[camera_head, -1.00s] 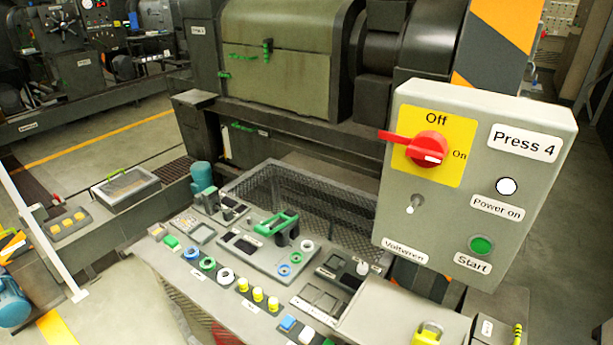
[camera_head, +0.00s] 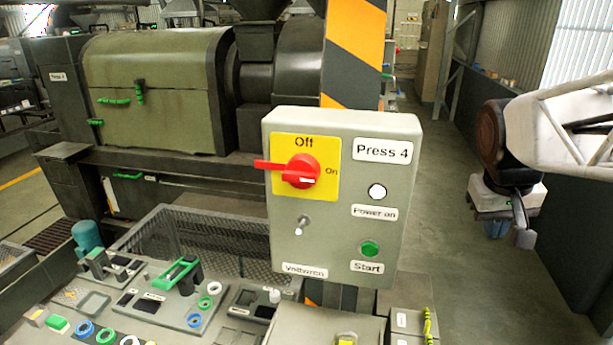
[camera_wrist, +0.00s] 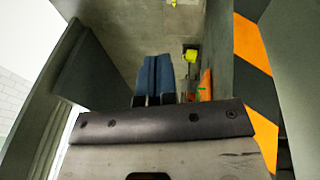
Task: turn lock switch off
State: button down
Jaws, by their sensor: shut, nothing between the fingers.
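The red rotary switch (camera_head: 301,171) sits on a yellow plate (camera_head: 322,152) on the grey Press 4 box. The plate is labelled Off at the top and On at the right. The switch's red lever points left, and the white mark on its knob lies toward the lower right, near On. My gripper (camera_head: 522,238) hangs to the right of the box, well apart from the switch. In the wrist view my gripper's blue-grey fingers (camera_wrist: 156,72) are together and empty. The switch is not in the wrist view.
The box also carries a small metal toggle (camera_head: 301,226), a white lamp (camera_head: 377,191) and a green Start button (camera_head: 370,249). A control desk (camera_head: 165,307) with buttons stands at lower left. An orange and black striped post (camera_head: 353,55) rises behind the box. Open floor lies at right.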

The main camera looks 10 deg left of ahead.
jog(key=w+r+n+h, duration=0.1)
jog(key=w+r, duration=0.1)
jog(key=w, duration=1)
jog(key=w+r+n+h, duration=0.1)
jog(key=w+r, duration=0.2)
jog(key=w, duration=0.8)
jog(key=w+a+n, duration=0.1)
jog(key=w+a, duration=0.3)
jog(key=a, duration=0.2)
jog(key=s+a+f+n+y, duration=0.1)
jog(key=s+a+f+n, duration=0.15)
jog(key=a, duration=1.45)
jog(key=s+a+f+n+y, duration=0.1)
jog(key=a+f+n, duration=0.3)
jog(key=a, duration=1.3)
jog(key=s+a+f+n+y, duration=0.1)
jog(key=a+f+n+y, duration=0.15)
jog(key=a, duration=1.55)
jog(key=s+a+f+n, duration=0.1)
jog(key=s+a+f, duration=0.2)
jog(key=a+f, duration=0.5)
jog(key=s+a+f+n, duration=0.2)
jog(key=a+f, duration=0.5)
jog(key=a, duration=1)
jog(key=s+a+f+n+g+h, duration=0.1)
jog(key=s+a+f, duration=0.3)
jog(key=a+f, duration=0.4)
jog(key=shift+a+f+n, duration=0.3)
jog(key=shift+a, duration=2.1)
jog(key=shift+s, duration=0.15)
